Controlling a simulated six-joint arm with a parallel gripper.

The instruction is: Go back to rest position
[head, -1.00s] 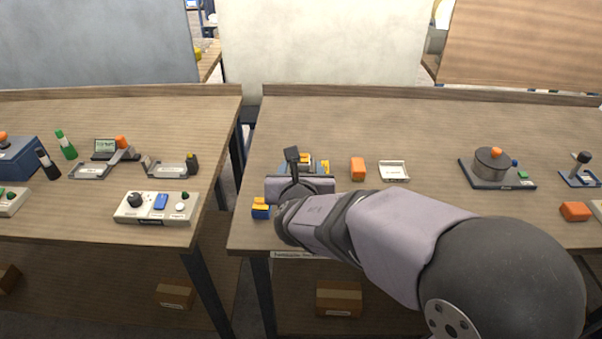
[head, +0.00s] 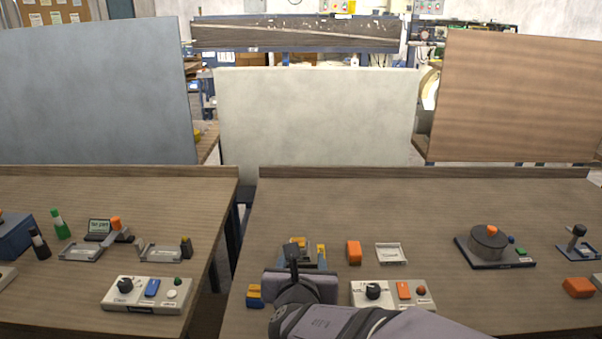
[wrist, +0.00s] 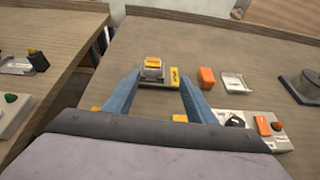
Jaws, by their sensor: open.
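My gripper (wrist: 158,88) is open, its two blue fingers spread and nothing held between them. In the wrist view a small device with a yellow top (wrist: 153,64) sits on the table beyond and between the fingertips, apart from them. In the head view my gripper (head: 301,256) is over the front left of the right table, and it partly hides that device (head: 297,243). A small yellow-and-blue block (head: 254,295) lies just left of my gripper.
On the right table (head: 400,210) are an orange block (head: 354,252), a white tray (head: 391,253), a control panel (head: 420,292) and a round grey device (head: 489,243). The left table (head: 60,190) stands across a gap. The back of the right table is clear.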

